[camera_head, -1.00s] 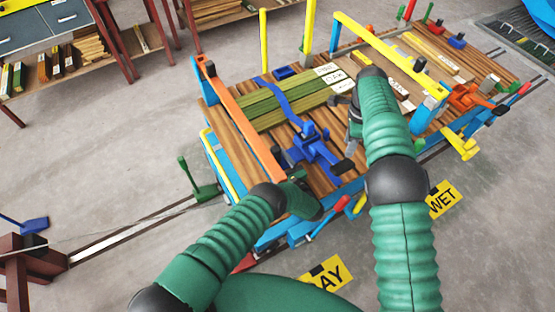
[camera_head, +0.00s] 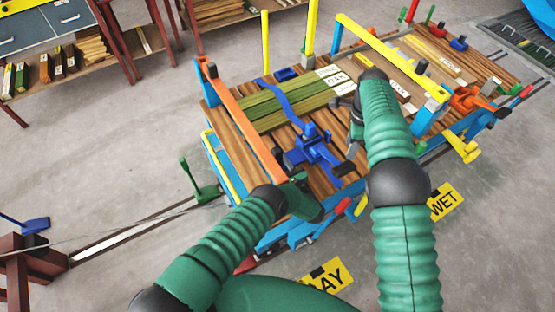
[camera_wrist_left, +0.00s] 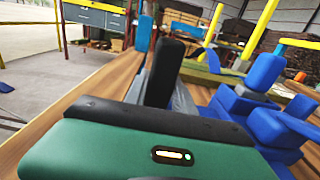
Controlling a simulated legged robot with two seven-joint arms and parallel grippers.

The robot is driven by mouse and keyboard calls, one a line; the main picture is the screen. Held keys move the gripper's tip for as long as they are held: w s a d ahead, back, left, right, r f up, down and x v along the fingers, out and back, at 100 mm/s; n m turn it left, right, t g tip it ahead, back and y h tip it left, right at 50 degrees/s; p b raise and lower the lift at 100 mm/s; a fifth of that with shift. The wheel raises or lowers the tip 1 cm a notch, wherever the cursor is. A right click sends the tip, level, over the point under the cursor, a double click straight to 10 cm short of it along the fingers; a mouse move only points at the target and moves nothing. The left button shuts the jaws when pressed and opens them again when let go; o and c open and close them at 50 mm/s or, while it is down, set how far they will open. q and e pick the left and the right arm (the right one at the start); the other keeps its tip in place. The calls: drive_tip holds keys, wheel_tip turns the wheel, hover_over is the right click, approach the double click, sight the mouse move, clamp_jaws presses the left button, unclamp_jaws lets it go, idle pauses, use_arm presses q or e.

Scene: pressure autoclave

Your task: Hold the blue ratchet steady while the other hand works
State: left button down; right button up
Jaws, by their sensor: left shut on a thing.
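The blue ratchet (camera_head: 318,150) sits on the wooden planks of the cart, on a blue strap (camera_head: 280,97) that runs over green boards. It also shows at the right of the left wrist view (camera_wrist_left: 265,100). The wrist housing hides the contact in the left wrist view, where a dark upright finger (camera_wrist_left: 165,72) stands left of the ratchet's body. My right gripper (camera_head: 350,108) is beyond the ratchet, to its right, near the labelled boards. Its arm partly covers it, and its jaw opening is unclear.
An orange bar (camera_head: 240,118) slopes along the cart's left side, close to my left gripper. A yellow bar (camera_head: 390,55) crosses the cart behind my right arm. Upright yellow posts (camera_head: 309,28) stand at the back. Open concrete floor lies to the left.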

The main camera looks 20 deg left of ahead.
drive_tip(key=shift+c, duration=0.5)
drive_tip(key=c, duration=0.5)
drive_tip(key=shift+s+d+f, duration=0.1)
drive_tip(key=shift+d+f, duration=0.15)
clamp_jaws()
drive_tip(key=s+d+f+m+y, duration=0.2)
drive_tip(key=s+d+f+y, duration=0.3)
drive_tip(key=s+f, duration=0.1)
drive_tip(key=w+r+m+t, duration=0.1)
drive_tip(key=m, duration=0.1)
drive_tip(key=w+r+m+t+y, duration=0.1)
drive_tip(key=w+r+m+t, duration=0.1)
drive_tip(key=m, duration=0.1)
drive_tip(key=shift+d+m+y, duration=0.1)
drive_tip(key=shift+m+y, duration=0.2)
drive_tip(key=shift+w, duration=0.1)
